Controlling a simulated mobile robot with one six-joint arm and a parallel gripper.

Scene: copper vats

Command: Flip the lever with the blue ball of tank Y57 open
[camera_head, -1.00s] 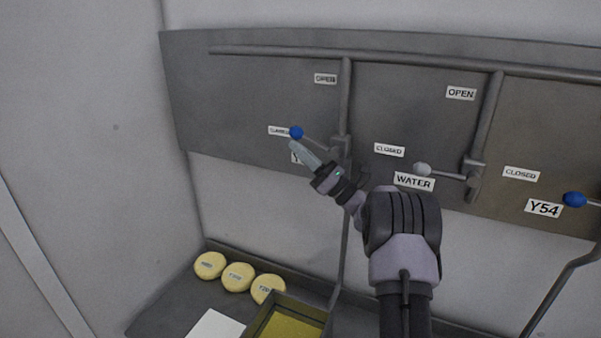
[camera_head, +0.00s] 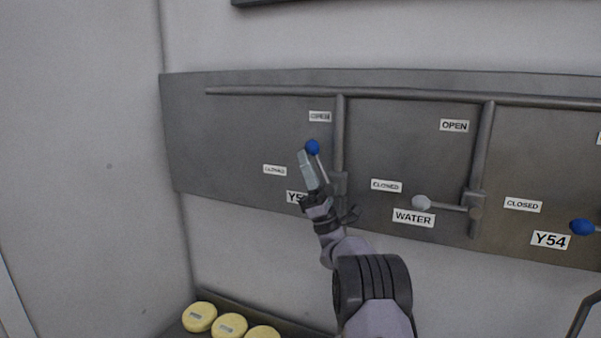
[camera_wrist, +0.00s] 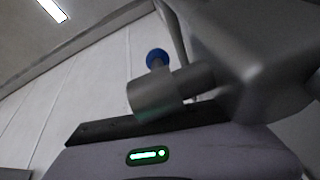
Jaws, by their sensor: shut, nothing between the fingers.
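The blue ball (camera_head: 312,146) of the lever sits just below the OPEN label (camera_head: 319,116) and well above the CLOSED label (camera_head: 275,170). Its thin rod (camera_head: 322,170) runs steeply up from the valve on the vertical pipe. The Y57 label (camera_head: 296,197) is partly hidden by my gripper. My gripper (camera_head: 304,156) is shut and empty, pointing up, with its tips just below and left of the ball; I cannot tell if they touch. In the wrist view the blue ball (camera_wrist: 157,58) shows beyond a grey valve cylinder (camera_wrist: 160,95).
Another blue-ball lever (camera_head: 582,227) stands beside the Y54 label (camera_head: 550,240). Several yellow round pieces (camera_head: 230,326) lie on a shelf below. The wall left of the panel is bare.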

